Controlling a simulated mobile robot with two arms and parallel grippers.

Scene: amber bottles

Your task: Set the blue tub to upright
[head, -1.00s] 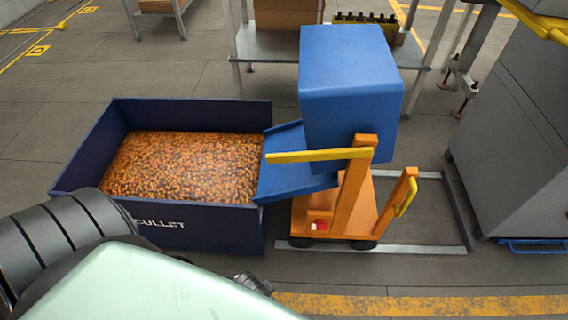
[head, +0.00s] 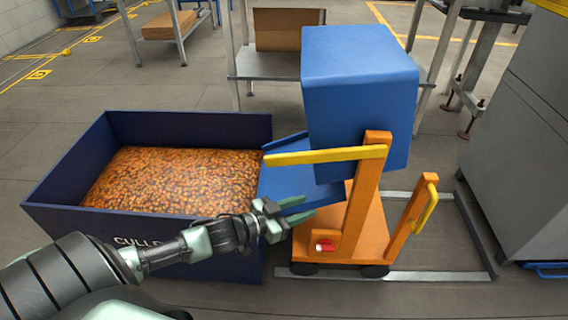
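The blue tub (head: 355,105) is tipped over on an orange cart (head: 370,240), its closed sides facing up and toward me. Its opening is hidden. A blue chute (head: 285,178) slopes from below it to the dark blue cullet bin (head: 75,170). A yellow bar (head: 320,156) juts left from the cart's orange post (head: 362,195). My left gripper (head: 307,206) is in front of the chute, left of the post and below the yellow bar. Its fingers are apart with nothing seen between them. My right gripper is out of view.
The cullet bin is full of amber pieces (head: 175,180). A small red part (head: 324,246) sits low on the cart, and a yellow handle (head: 425,208) is at its right. Metal floor rails (head: 425,276) surround the cart. A grey cabinet (head: 530,160) stands to the right.

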